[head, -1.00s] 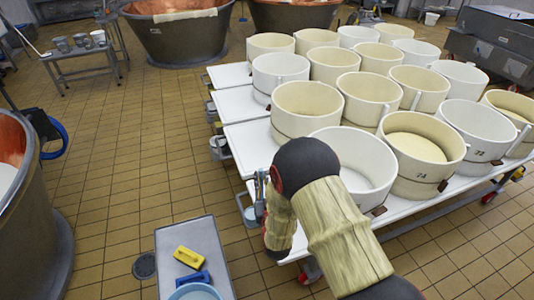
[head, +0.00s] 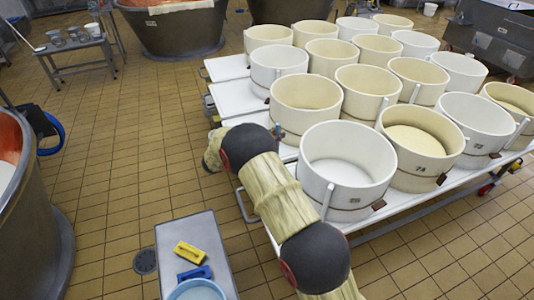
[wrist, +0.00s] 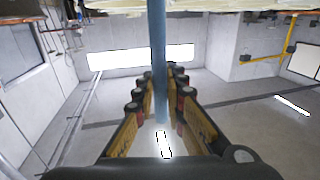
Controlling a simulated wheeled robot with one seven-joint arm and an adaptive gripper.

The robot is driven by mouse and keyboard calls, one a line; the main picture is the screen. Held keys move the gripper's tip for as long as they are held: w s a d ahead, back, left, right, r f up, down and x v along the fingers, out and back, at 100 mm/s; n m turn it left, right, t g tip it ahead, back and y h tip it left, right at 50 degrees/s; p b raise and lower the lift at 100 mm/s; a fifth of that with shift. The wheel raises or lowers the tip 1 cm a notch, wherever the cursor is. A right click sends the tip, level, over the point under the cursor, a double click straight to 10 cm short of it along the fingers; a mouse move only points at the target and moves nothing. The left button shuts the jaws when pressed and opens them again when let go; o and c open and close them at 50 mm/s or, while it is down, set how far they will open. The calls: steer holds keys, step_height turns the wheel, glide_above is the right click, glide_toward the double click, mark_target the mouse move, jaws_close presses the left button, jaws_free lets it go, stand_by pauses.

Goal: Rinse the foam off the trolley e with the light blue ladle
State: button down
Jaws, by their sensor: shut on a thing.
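The light blue ladle's handle (wrist: 158,50) runs upright between the fingers of my gripper (wrist: 160,80) in the wrist view, and the gripper is shut on it. The ladle's bowl is not clear in either view. In the head view my arm reaches over the near left edge of the white trolleys and hides my gripper. The trolleys' white tops show as bare strips at the left, such as the far one (head: 226,68) and a middle one (head: 222,97). I cannot tell which is trolley e, and no foam stands out on the white.
Several cream and white tubs (head: 345,160) crowd the trolleys. A grey stand (head: 182,228) at the bottom holds a yellow brush (head: 189,252), a blue brush (head: 195,274) and a light blue basin (head: 197,290). A copper vat (head: 30,240) stands left.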

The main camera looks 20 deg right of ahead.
steer(key=s+a+f+m+g, duration=0.2)
steer(key=a+f+m+g, duration=0.25)
steer(key=g, duration=0.25)
steer(key=shift+s+d+f+m+t+y+b, duration=1.95)
steer(key=shift+s+f, duration=1.55)
steer(key=shift+f, duration=2.2)
steer(key=shift+s+d+f+m+t+y+b, duration=1.15)
steer(key=shift+s+d+f+b, duration=1.85)
steer(key=shift+f, duration=2.75)
steer(key=shift+s+d+f+m+t+y+b, duration=1.2)
steer(key=shift+s+d+f+m+y+b, duration=0.6)
steer(key=shift+s+f, duration=3.05)
steer(key=shift+w+f+t+y+p, duration=0.2)
steer(key=shift+w+f, duration=0.25)
steer(key=shift+f, duration=0.3)
steer(key=shift+w+f+t+y+p, duration=0.15)
steer(key=shift+w+f+y, duration=0.25)
steer(key=shift+f, duration=0.35)
